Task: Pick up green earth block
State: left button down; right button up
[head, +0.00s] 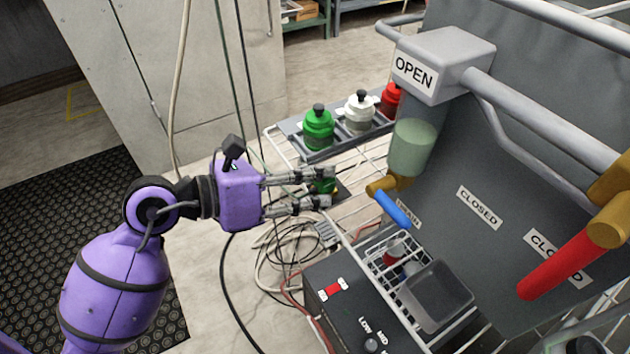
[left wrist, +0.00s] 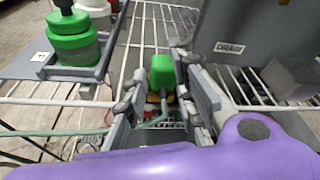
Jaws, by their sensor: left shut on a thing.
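My left gripper (head: 330,187) reaches in from the left and is shut on the green earth block (head: 322,185). The fingers hide most of the block in the head view. In the left wrist view the green block (left wrist: 162,72) shows between the tips of the left gripper (left wrist: 158,85), over the wire rack. A dark flat piece lies just beside the block in the head view; I cannot tell whether the block touches it. My right gripper is not in view.
A tray (head: 285,130) with a green bottle (head: 318,130), a white bottle (head: 359,115) and a red bottle (head: 391,97) stands behind the gripper. The grey panel with pipes and a blue handle (head: 393,209) is close on the right. A black control box (head: 335,315) and loose cables lie in front.

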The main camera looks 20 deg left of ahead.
pick_arm(q)
jog(key=shift+s+a+f, duration=0.15)
jog(key=shift+s+f, duration=0.15)
jog(key=shift+s, duration=0.05)
jog(key=c, duration=1.4)
grip_release()
jog(key=shift+w+f, duration=0.1)
jog(key=shift+w, duration=0.05)
jog(key=v, duration=1.2)
jog(key=shift+r, duration=0.3)
jog(key=shift+o, duration=0.3)
